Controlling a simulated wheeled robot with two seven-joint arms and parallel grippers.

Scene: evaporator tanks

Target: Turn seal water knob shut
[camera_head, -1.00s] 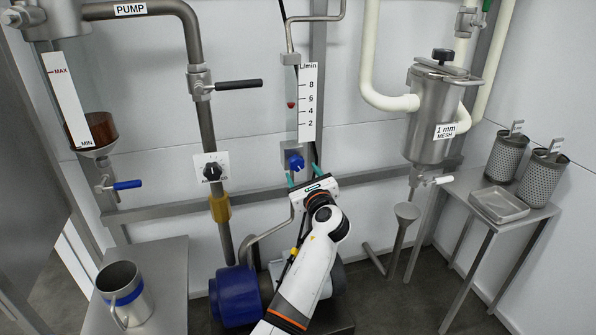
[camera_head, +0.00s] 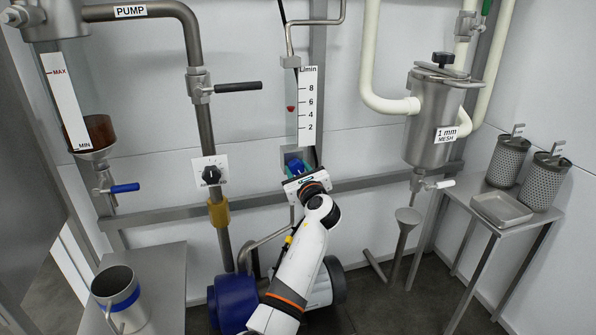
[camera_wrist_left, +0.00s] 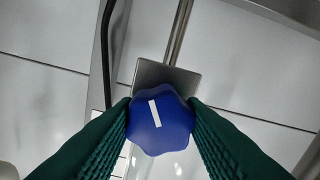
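The seal water knob (camera_head: 296,167) is blue and lobed, on a grey square plate below the L/min flow scale. In the left wrist view the knob (camera_wrist_left: 160,120) shows a white line, tilted a little from the picture's vertical. My left gripper (camera_head: 299,171) is at the knob. In the wrist view its two dark green ribbed fingers lie against the knob's left and right sides, with no clear gap. The head view partly hides the contact behind my gripper. My right gripper is not in view.
The flow scale (camera_head: 308,105) stands above the knob, with a red float (camera_head: 291,108) near 5. A black dial (camera_head: 211,173) and a pipe are to the left. The blue pump (camera_head: 234,299) is below. A steel strainer (camera_head: 432,120) is on the right.

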